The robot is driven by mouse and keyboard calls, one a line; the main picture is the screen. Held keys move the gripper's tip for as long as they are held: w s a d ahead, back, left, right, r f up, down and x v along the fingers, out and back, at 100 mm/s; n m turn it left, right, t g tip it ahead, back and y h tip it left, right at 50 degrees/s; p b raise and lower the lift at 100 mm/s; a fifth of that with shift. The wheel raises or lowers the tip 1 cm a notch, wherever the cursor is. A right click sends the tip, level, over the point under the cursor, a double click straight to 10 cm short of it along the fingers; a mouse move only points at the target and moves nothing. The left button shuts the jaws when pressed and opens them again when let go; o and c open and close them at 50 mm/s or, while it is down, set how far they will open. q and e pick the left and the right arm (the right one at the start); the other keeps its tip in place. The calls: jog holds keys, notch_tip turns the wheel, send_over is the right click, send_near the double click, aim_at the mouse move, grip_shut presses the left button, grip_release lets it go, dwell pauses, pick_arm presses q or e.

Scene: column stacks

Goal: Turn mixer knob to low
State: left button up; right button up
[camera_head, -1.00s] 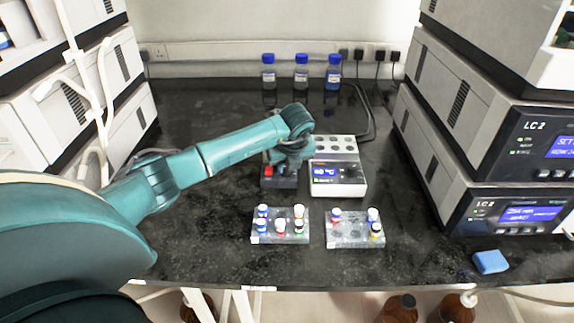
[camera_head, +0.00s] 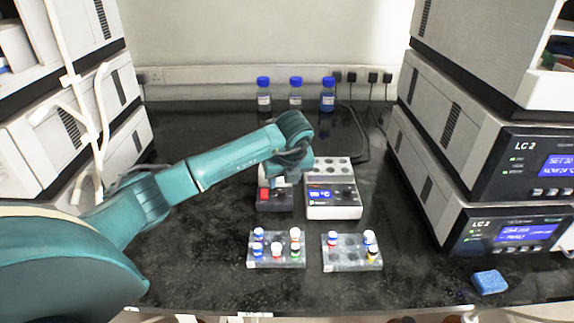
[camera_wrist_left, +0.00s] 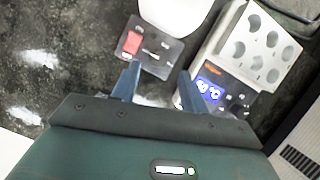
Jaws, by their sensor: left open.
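The mixer is a small dark box (camera_head: 274,201) with a red switch (camera_head: 264,194), on the bench left of the white heating block. In the left wrist view its dark front panel (camera_wrist_left: 153,52) shows the red switch (camera_wrist_left: 132,42), small pale markings and a white round top (camera_wrist_left: 172,12). I cannot make out the knob clearly. My left gripper (camera_head: 277,183) is over the mixer's front. In the wrist view its two blue fingers (camera_wrist_left: 160,85) are apart and empty, just in front of the panel. My right gripper is not in view.
The heating block (camera_head: 333,199) with a blue display stands close right of the mixer. Two vial racks, left (camera_head: 276,262) and right (camera_head: 351,264), lie in front. Blue-capped bottles (camera_head: 295,98) stand behind. Stacked instruments flank both sides. A blue sponge (camera_head: 490,282) lies front right.

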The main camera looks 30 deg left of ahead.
pick_arm(q)
jog(key=v, duration=0.8)
jog(key=shift+r, duration=0.1)
